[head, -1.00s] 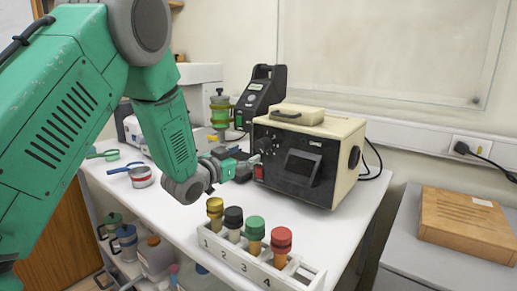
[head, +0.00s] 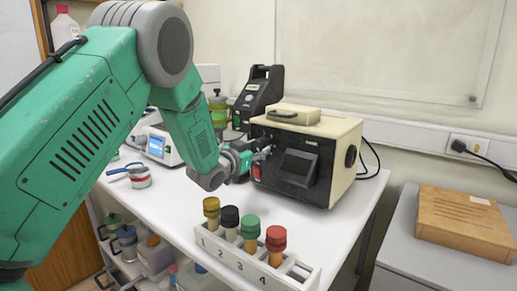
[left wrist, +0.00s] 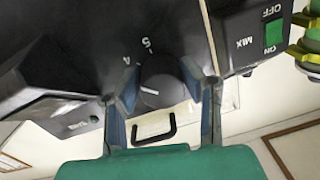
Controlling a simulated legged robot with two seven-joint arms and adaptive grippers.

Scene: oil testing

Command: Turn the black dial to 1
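The black dial (left wrist: 163,82) is on the black front panel and shows in the left wrist view. It has a short white line on its face. The marks 5 and 4 show on the panel beside it; no 1 is readable. My left gripper (left wrist: 166,98) has its two fingers apart, one on each side of the dial. I cannot tell whether they touch it. In the head view my left gripper (head: 262,152) is at the left front of the cream and black tester (head: 337,140) and hides the dial. My right gripper is in neither view.
A rack (head: 262,272) with several coloured-capped tubes stands at the table's front. A black device (head: 258,92) stands behind the tester. A switch marked ON and OFF (left wrist: 270,32) is near the dial. A wooden box (head: 465,222) lies at the right.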

